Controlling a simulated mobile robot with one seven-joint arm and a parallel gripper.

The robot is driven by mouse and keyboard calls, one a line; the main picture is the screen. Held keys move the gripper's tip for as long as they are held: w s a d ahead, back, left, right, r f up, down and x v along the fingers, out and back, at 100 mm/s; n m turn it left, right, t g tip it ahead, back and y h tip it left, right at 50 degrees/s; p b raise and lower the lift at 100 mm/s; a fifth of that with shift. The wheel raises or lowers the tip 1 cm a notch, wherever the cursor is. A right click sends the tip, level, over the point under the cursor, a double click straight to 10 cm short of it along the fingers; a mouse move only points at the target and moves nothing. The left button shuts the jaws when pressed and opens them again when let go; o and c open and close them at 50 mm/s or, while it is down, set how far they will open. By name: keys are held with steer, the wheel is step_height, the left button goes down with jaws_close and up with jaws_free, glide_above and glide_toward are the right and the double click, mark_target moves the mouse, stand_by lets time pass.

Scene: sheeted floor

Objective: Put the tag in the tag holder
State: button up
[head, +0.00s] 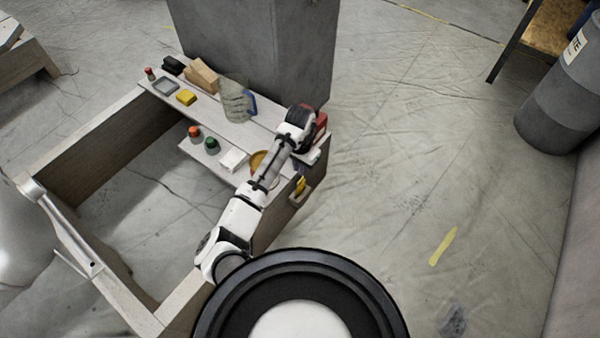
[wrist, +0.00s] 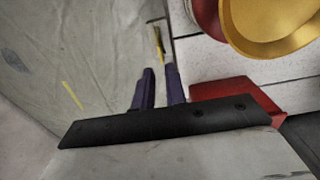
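My gripper (wrist: 159,68), with two purple fingers, points down past the right end of a wooden bench. In the wrist view a gap shows between the fingers with no object seen between them. A thin yellow piece, probably the tag (wrist: 158,42), lies just beyond the fingertips. In the head view it is a small yellow shape (head: 300,185) below the purple fingers. It is at a small wooden ledge (head: 301,198), probably the tag holder, on the bench's end. I cannot tell how deep the tag sits in it.
The bench top (head: 215,105) carries a grey tray (head: 166,86), a yellow block (head: 186,97), wooden blocks (head: 201,76) and a clear jug (head: 235,101). A lower shelf holds orange (head: 194,131) and green (head: 211,143) items and a yellow bowl (head: 258,160).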

steer(key=shift+r, duration=0.85)
